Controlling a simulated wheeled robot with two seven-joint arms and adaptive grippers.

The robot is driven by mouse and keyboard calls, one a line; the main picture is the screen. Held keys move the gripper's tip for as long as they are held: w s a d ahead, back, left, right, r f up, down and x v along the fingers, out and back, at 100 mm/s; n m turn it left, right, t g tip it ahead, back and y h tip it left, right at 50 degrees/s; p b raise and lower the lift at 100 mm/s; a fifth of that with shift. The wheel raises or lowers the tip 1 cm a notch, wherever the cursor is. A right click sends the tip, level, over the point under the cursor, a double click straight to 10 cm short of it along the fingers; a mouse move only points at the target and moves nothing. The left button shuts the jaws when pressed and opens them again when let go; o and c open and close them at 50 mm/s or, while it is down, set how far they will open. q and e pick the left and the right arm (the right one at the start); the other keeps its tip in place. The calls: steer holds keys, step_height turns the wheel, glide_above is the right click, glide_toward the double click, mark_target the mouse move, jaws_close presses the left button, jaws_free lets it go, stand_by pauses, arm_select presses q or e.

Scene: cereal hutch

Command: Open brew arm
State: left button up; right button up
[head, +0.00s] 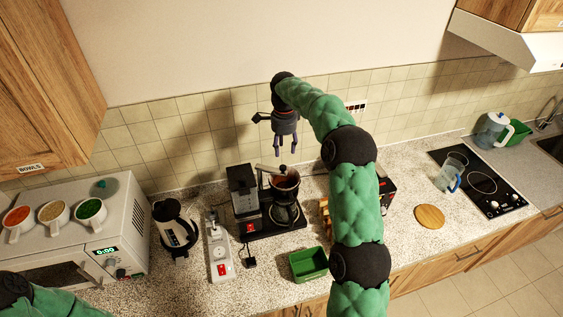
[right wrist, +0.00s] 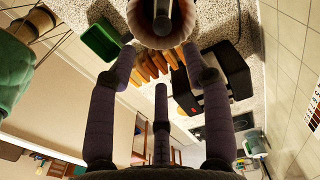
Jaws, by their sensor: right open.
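The black coffee maker (head: 243,198) stands on the counter left of the middle in the head view. My left gripper is out of view; only part of my left arm shows.
A green bin (head: 308,263) stands in front of the coffee maker. A power strip (head: 219,250), kettle (head: 174,228) and microwave (head: 95,235) are to its left. Wooden slats (right wrist: 150,68) and a black appliance (right wrist: 222,78) are close by on the right. The tiled wall is behind.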

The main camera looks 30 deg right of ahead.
mark_target(283, 166)
steer(key=f, duration=0.5)
steer(key=f+p, duration=0.1)
steer(key=f, duration=0.1)
steer(key=shift+w+f, duration=0.3)
steer(key=shift+s+f, duration=0.1)
steer(key=shift+f, duration=0.85)
jaws_close()
